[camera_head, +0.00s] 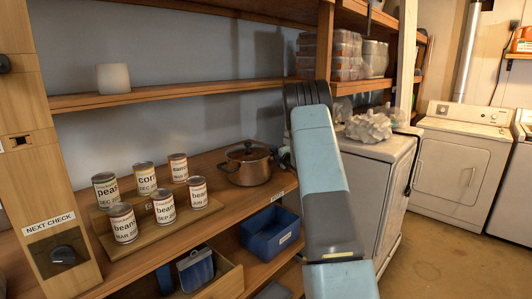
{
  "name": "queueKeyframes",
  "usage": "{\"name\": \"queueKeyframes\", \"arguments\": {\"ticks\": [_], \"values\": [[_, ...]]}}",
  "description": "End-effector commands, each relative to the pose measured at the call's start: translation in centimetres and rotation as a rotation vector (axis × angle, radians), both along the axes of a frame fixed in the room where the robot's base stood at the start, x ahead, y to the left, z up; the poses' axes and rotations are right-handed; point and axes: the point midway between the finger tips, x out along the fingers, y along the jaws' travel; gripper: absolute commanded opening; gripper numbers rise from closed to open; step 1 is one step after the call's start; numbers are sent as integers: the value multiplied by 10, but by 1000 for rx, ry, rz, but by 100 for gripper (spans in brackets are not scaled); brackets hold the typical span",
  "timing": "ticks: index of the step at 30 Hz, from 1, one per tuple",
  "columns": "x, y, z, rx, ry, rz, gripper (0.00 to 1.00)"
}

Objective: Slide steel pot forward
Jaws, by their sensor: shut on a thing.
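The steel pot (248,164), brownish and shiny with a dark lid and knob, stands upright on the wooden shelf, to the right of the cans. My blue-grey arm rises in front of the shelf and bends at a dark joint. Most of my gripper (284,156) is hidden behind this arm. Only a small dark part of it shows at the pot's right side, by the handle. It is shut on the pot there, but the fingertips and exact contact are not clear to see.
Several labelled cans (158,196) stand on a stepped wooden riser left of the pot. A blue bin (268,234) sits on the lower shelf. A white cup (113,78) stands on the upper shelf. A white appliance (375,185) is right of my arm. Shelf front before the pot is clear.

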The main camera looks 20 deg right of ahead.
Motion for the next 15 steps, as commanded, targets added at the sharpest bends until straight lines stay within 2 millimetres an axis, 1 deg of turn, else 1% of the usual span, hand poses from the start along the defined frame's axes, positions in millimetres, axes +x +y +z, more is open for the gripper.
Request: {"name": "queueKeyframes", "arguments": {"ticks": [2,3,11,12,15], "values": [[6,1,-4,1,2,3,0],[7,2,-6,1,3,5,23],[13,7,-7,2,2,13,48],[13,8,-6,2,1,15,50],[14,10,-5,2,-1,19,50]]}}
